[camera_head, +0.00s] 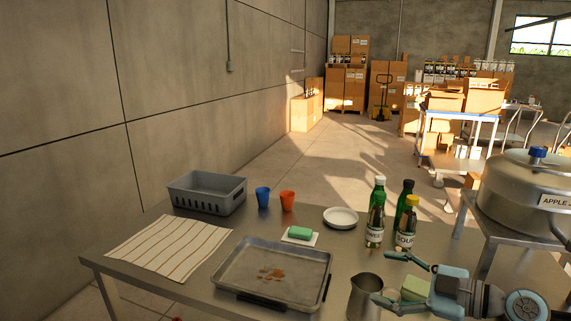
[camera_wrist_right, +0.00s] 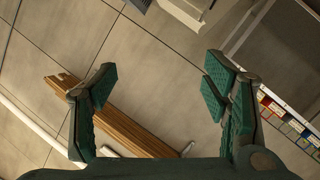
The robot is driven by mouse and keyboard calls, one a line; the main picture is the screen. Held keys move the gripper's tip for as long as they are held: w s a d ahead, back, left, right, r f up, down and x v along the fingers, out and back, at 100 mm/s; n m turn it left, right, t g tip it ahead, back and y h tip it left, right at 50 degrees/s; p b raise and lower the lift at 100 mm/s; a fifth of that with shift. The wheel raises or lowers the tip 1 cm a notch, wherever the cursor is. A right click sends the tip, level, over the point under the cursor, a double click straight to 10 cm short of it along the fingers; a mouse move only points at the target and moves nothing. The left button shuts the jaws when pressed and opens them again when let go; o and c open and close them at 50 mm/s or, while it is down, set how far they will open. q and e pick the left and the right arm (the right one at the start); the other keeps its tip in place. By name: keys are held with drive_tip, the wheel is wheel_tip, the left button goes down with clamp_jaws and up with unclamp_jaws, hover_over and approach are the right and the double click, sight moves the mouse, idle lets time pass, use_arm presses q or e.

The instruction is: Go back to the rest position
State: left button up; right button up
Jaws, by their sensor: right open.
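My right gripper (camera_head: 380,276) is at the lower right of the head view, in front of the steel table (camera_head: 205,222). Its two teal fingers are spread apart. In the right wrist view the gripper (camera_wrist_right: 160,88) is open and empty, with floor beyond the fingers. A pale green block (camera_head: 415,287) appears behind the fingers in the head view; nothing is held. My left gripper is not in view.
On the table are a metal jug (camera_head: 364,300), a tray (camera_head: 262,262) with brown bits, a striped cloth (camera_head: 170,247), a grey crate (camera_head: 207,193), cups, a green sponge (camera_head: 300,232), a white plate (camera_head: 341,217) and bottles (camera_head: 375,225). A large steel vessel (camera_head: 520,190) stands right.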

wheel_tip(320, 180, up, 6)
drive_tip(key=s+a+m+t, duration=0.1)
drive_tip(key=m+t, duration=0.3)
drive_tip(key=t, duration=0.4)
drive_tip(key=s+d+f+m+t+h, duration=0.1)
drive_tip(key=d+f+m+t+h, duration=0.1)
drive_tip(key=d+m+t+h, duration=0.5)
drive_tip(key=s+d+f+m+g+h, duration=0.25)
drive_tip(key=f+m+g+h, duration=0.2)
drive_tip(key=f, duration=0.25)
drive_tip(key=s+d+f+m+g+h, duration=0.2)
drive_tip(key=s+f+m+g+h, duration=0.3)
drive_tip(key=f, duration=0.3)
drive_tip(key=s+a+f+n+g+y, duration=0.1)
drive_tip(key=s+a+f+g, duration=0.25)
drive_tip(key=s+f, duration=0.3)
drive_tip(key=s+a+f+n+g+y, duration=0.1)
drive_tip(key=s+a+f+n+g, duration=0.1)
drive_tip(key=s+f+g, duration=0.45)
drive_tip(key=s+a+f+n+g+y, duration=0.1)
drive_tip(key=s+a+f+g+y, duration=0.2)
drive_tip(key=s, duration=0.6)
wheel_tip(320, 180, down, 23)
drive_tip(key=s+d+h, duration=0.2)
drive_tip(key=d, duration=0.1)
drive_tip(key=s+f+g, duration=0.1)
drive_tip(key=s+f, duration=0.8)
drive_tip(key=s, duration=0.4)
drive_tip(key=shift+d+f, duration=0.15)
drive_tip(key=shift+f, duration=0.2)
